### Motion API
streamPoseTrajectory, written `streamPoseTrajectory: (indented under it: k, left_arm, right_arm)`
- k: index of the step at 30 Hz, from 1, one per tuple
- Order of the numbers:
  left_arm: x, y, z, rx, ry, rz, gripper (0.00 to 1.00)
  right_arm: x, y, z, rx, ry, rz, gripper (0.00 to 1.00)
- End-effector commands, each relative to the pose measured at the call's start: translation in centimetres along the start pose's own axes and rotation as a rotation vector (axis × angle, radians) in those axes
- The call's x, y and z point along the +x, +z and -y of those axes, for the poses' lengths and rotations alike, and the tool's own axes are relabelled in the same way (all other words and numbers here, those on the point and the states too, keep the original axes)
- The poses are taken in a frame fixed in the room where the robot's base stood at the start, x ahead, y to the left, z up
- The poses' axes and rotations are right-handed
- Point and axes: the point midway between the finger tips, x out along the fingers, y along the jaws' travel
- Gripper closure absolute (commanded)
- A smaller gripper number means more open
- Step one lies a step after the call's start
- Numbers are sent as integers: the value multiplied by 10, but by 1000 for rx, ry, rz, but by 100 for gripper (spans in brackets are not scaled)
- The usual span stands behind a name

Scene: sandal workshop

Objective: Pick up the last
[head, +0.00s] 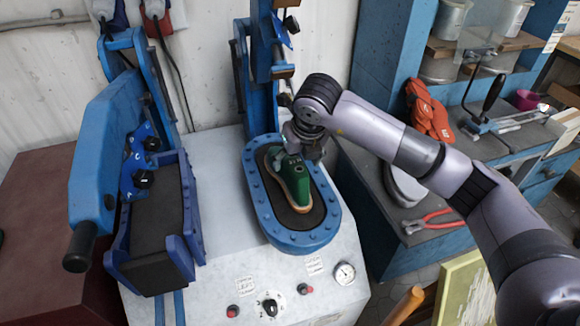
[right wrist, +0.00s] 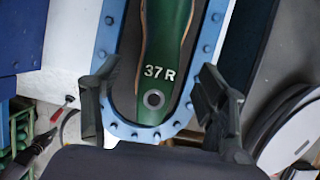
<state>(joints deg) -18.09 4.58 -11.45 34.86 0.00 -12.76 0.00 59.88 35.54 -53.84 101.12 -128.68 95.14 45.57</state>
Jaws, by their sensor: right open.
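The last (head: 293,180) is a green foot form with a tan sole edge. It lies on the dark pad of the blue oval press bed (head: 301,241) in the head view. In the right wrist view the last (right wrist: 162,45) shows "37 R" and a round hole near its end. My right gripper (right wrist: 160,105) is open, its fingers on either side of the last's end and apart from it. In the head view my right gripper (head: 297,145) is over the far end of the last and hides part of it. My left gripper is not in view.
A blue press arm with a black handle (head: 78,247) stands at left. The machine front has a gauge (head: 345,273) and knobs. At right, a bench holds red pliers (head: 428,221), orange gloves (head: 427,112) and a clamp. A blue column rises behind the oval bed.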

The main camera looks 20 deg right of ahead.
Motion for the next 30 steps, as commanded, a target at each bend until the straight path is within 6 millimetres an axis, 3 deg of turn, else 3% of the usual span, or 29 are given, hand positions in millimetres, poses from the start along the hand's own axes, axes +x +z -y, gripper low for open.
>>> streamPoseTrajectory:
  k: [3, 6, 18, 25, 30]
  left_arm:
    - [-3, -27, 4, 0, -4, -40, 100]
    - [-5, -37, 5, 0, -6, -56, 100]
    - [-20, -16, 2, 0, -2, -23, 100]
    - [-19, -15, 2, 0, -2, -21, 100]
    - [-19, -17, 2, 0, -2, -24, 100]
  right_arm:
    - [10, 0, 0, 0, 1, 1, 33]
    - [15, 0, 0, -1, 1, 0, 33]
    - [63, -2, 1, -1, 1, 0, 33]
    - [65, -2, 2, -1, 1, 2, 33]
    - [65, -2, 2, -1, 1, 2, 44]
